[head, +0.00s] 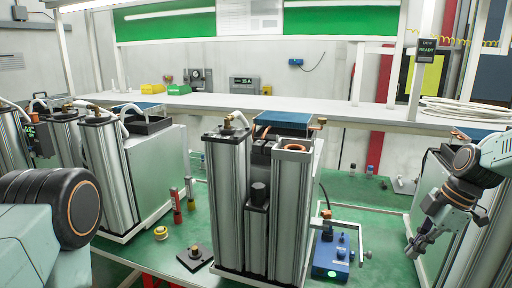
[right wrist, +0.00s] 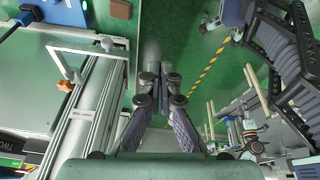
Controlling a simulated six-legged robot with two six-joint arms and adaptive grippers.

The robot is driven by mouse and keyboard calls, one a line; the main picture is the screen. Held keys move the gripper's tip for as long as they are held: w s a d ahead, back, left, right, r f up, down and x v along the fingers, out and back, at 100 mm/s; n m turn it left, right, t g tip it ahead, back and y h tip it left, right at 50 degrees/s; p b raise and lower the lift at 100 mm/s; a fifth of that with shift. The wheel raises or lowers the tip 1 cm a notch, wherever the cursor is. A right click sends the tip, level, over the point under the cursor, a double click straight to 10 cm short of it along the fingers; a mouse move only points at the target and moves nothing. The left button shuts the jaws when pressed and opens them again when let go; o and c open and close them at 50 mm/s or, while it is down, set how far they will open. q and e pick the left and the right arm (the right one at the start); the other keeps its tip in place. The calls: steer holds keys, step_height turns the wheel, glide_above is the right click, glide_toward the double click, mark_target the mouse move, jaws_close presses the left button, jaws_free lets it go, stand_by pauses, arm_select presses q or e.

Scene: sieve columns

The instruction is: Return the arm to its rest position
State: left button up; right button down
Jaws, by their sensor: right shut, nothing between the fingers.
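My right arm (head: 490,155) comes in from the right edge in the head view. Its gripper (head: 420,244) hangs down over the right side, apart from everything around it. The right wrist view shows its two fingers (right wrist: 158,78) close together, with nothing between them. My left arm (head: 50,205) shows only as a pale link and a dark round joint at the lower left. The left gripper is outside the view.
Silver sieve columns (head: 226,200) stand mid-bench, with more columns (head: 108,170) at left. A white shelf (head: 240,101) runs behind. Yellow-black floor tape (right wrist: 208,70) shows below the right wrist.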

steer(key=w+a+f+m+t+h+b, duration=0.1)
steer(key=w+a+f+m+t+b, duration=0.25)
steer(key=f+m, duration=0.55)
steer(key=s+a+f+m+h+b, duration=0.1)
steer(key=s+a+f+m+b, duration=0.2)
steer(key=s+f, duration=0.35)
steer(key=s+a+f+m+h+b, duration=0.1)
steer(key=s+a+f+m+b, duration=0.2)
steer(key=f, duration=0.7)
arm_select(q)
step_height(320, 180, down, 25)
steer(key=b, duration=1.5)
steer(key=shift+w+r, duration=0.2)
steer(key=shift+w, duration=0.1)
arm_select(e)
steer(key=s+a+f+g, duration=0.2)
steer(key=s+f, duration=1)
steer(key=s, duration=0.1)
steer(key=s+a+f+m+g, duration=0.1)
steer(key=s+a+f+g, duration=0.1)
steer(key=s+f, duration=1)
steer(key=shift+s+a+f+g+h, duration=0.15)
steer(key=shift+s+a+g+h, duration=0.2)
steer(key=shift+s, duration=0.9)
arm_select(q)
steer(key=shift+w, duration=0.1)
arm_select(e)
steer(key=shift+w, duration=0.15)
